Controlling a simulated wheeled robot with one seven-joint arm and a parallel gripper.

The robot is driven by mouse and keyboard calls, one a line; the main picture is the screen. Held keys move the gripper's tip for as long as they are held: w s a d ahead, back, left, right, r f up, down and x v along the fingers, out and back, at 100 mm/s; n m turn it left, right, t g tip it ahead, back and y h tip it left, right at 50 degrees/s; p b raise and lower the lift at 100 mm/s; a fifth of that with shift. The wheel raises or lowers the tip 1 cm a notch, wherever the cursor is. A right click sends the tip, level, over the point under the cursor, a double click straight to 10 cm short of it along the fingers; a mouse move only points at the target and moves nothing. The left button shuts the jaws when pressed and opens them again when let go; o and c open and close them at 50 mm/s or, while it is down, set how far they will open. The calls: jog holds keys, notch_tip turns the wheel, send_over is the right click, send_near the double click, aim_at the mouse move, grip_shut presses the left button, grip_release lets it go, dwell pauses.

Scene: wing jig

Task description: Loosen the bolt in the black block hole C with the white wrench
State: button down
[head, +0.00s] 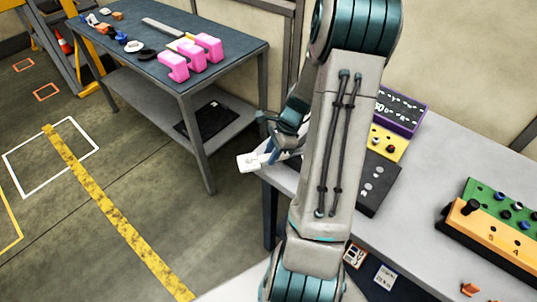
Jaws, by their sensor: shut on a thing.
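My gripper (271,153) is at the left of my arm, off the near left corner of the grey workbench. It is shut on the white wrench (249,162), whose broad white end sticks out to the left over the floor. Part of the wrench is hidden behind my gripper and arm. The black block (378,186) lies on the workbench to the right of my arm, which covers its left part. A few pale marks or holes show on its top. I cannot make out hole C or its bolt. The wrench is apart from the block.
A yellow block (389,144) and a purple-edged dark board (402,108) stand behind the black block. An orange block (492,238) and green block (507,207) with knobs are at right. A blue-topped table (150,48) holds pink blocks (173,66). Bare bench (425,190) lies between.

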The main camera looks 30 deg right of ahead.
jog(key=shift+s+f, duration=0.1)
jog(key=shift+s, duration=0.05)
jog(key=shift+s+a+n+g, duration=0.2)
jog(key=shift+s+n+g, duration=0.3)
jog(key=shift+s+n, duration=0.7)
jog(key=shift+s, duration=0.1)
jog(key=shift+s+d+r+n+g+p, duration=0.15)
jog(key=shift+s+n+g+p, duration=0.1)
jog(key=shift+s+n, duration=0.35)
jog(key=shift+s+a+r+n+g+p, duration=0.15)
jog(key=shift+s+n+g, duration=0.1)
jog(key=shift+s+n, duration=0.35)
jog(key=shift+d, duration=0.1)
jog(key=shift+s+d+r+n+g, duration=0.1)
jog(key=shift+s+d+n+g, duration=0.1)
jog(key=shift+s+n, duration=0.4)
jog(key=shift+s+d+n+g, duration=0.15)
jog(key=shift+s+n+g, duration=0.05)
jog(key=shift+s+n, duration=0.4)
